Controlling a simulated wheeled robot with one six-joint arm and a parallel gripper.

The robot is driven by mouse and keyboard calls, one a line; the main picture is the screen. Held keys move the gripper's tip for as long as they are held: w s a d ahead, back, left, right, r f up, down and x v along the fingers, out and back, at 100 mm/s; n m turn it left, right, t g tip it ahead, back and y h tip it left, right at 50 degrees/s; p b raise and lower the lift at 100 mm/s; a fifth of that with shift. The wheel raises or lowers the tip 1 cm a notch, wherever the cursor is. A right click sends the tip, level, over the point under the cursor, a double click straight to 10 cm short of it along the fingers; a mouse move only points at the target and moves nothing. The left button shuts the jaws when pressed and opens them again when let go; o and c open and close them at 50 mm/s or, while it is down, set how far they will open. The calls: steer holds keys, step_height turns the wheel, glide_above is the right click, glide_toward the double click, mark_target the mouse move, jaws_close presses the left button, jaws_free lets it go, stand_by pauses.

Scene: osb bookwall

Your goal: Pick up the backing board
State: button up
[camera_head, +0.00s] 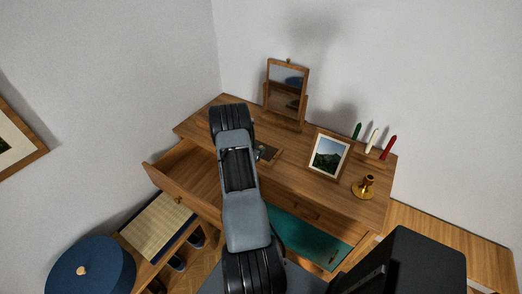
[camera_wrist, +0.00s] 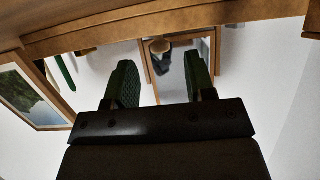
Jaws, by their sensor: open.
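A small flat dark-brown piece (camera_head: 268,153) lies on the dresser top, just right of my arm, which hides part of it. It may be the backing board, but I cannot tell for sure. My gripper (camera_wrist: 160,82) is open and empty, with its two green-padded fingers apart in the wrist view. In the head view my arm hides the gripper. The picture frame (camera_head: 329,155) stands on the dresser to the right of the flat piece, and it also shows at the left of the wrist view (camera_wrist: 28,92).
The wooden dresser (camera_head: 365,205) has an open left drawer (camera_head: 188,174) and an open green-lined drawer (camera_head: 308,238). A mirror (camera_head: 287,86) stands at the back. Green, white and red candles (camera_head: 372,140) and a brass candlestick (camera_head: 365,187) are at the right. A blue round cushion (camera_head: 90,270) is lower left.

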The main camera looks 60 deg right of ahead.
steer(key=shift+x, duration=1.4)
jaws_close()
